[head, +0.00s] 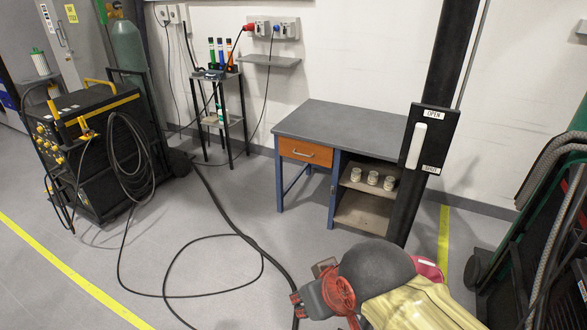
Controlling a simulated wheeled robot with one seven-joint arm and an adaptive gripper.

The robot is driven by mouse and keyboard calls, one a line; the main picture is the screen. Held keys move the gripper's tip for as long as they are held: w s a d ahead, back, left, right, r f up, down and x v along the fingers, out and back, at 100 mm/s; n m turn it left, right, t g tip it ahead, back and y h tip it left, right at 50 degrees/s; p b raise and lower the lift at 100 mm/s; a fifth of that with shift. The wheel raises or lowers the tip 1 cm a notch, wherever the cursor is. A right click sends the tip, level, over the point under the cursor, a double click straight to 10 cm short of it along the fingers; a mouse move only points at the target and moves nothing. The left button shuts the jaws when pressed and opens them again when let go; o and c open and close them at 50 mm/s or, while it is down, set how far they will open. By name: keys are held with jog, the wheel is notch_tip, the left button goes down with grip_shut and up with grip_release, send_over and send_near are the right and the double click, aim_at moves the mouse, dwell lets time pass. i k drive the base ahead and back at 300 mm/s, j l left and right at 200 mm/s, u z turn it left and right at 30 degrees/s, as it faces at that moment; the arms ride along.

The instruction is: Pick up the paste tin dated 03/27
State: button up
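Three small pale tins stand in a row on the upper shelf of the desk's open compartment: a left tin (356,174), a middle tin (373,178) and a right tin (389,183). They are too small here for any date to be read, so I cannot tell which one is dated 03/27. The desk (345,122) has a grey top, blue legs and an orange drawer (305,151), which is shut. My gripper is not in view.
A dark post with an OPEN plate (428,140) and white handle stands before the desk's right end. Yellow cloth (420,308) and red and grey gear fill the bottom foreground. A black cable (230,225) loops across the floor. A welding machine (85,140) stands left.

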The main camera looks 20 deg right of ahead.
aim_at(356, 174)
jog(key=i+j+u, duration=0.25)
jog(key=u, duration=0.15)
jog(key=i+u, duration=0.4)
jog(key=i+z, duration=0.3)
jog(key=i, duration=0.15)
jog(key=i+j+z, duration=0.3)
jog(key=i+l+z, duration=0.2)
jog(key=z, duration=0.2)
jog(key=i+l+z, duration=0.1)
jog(key=i+z, duration=0.15)
jog(key=z, duration=0.15)
jog(key=i+z, duration=0.25)
jog(key=z, duration=0.2)
jog(key=i+z, duration=0.25)
jog(key=z, duration=0.15)
jog(key=i+j+z, duration=0.15)
jog(key=z, duration=0.25)
jog(key=i+z, duration=0.35)
jog(key=i+j, duration=0.05)
jog(key=i, duration=0.05)
